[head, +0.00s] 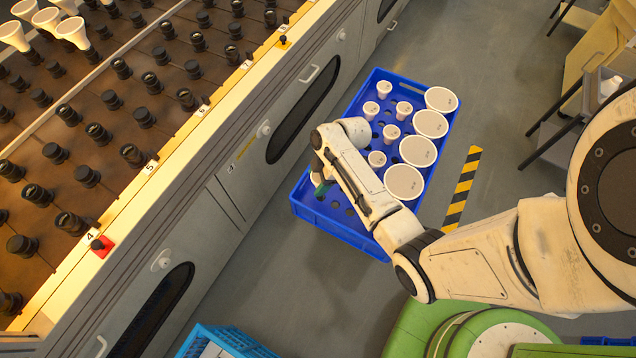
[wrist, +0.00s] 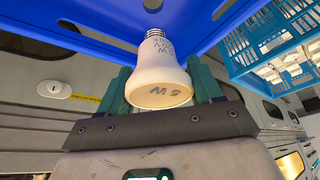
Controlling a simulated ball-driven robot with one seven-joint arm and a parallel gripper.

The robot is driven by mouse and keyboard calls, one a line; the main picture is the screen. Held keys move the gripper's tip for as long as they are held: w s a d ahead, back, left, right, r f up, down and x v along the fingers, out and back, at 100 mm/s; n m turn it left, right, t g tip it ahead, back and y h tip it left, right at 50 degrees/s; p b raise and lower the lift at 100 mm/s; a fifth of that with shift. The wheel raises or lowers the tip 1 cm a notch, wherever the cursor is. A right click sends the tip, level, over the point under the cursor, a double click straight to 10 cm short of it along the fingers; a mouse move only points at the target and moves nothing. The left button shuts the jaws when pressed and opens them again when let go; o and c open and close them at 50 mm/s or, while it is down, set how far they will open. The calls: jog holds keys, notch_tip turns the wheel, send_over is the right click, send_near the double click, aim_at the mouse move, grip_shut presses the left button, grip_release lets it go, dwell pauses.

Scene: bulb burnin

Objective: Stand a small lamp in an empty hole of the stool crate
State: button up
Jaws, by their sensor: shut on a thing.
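My gripper (wrist: 160,82) is shut on a small white lamp (wrist: 158,76), its green fingers on either side of the bulb. The lamp's flat face, marked 5 W, is towards the wrist camera. Its metal screw base points away, against the blue stool crate (wrist: 100,18); I cannot tell whether it touches the crate. In the head view my gripper (head: 322,188) is over the near left part of the crate (head: 340,229), and the arm hides the held lamp. Several small lamps (head: 391,132) stand face up in the crate's far part. Empty holes (head: 335,206) show near the gripper.
Large lamps (head: 418,151) stand in a row along the crate's right side. A grey bench with sockets (head: 86,175) runs along the left, close to the crate. A light-blue basket (head: 230,343) is at the bottom. Floor with a striped mark (head: 462,188) is clear to the right.

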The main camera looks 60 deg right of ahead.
jog(key=shift+f+b, duration=2.4)
jog(key=shift+f, duration=0.25)
jog(key=shift+f+b, duration=1.15)
jog(key=shift+f, duration=0.65)
jog(key=o, duration=1.1)
jog(key=shift+s, duration=0.1)
jog(key=p+v, duration=0.2)
jog(key=v, duration=0.8)
jog(key=shift+s+d+r, duration=0.1)
jog(key=shift+d+r, duration=0.05)
jog(key=shift+r, duration=0.2)
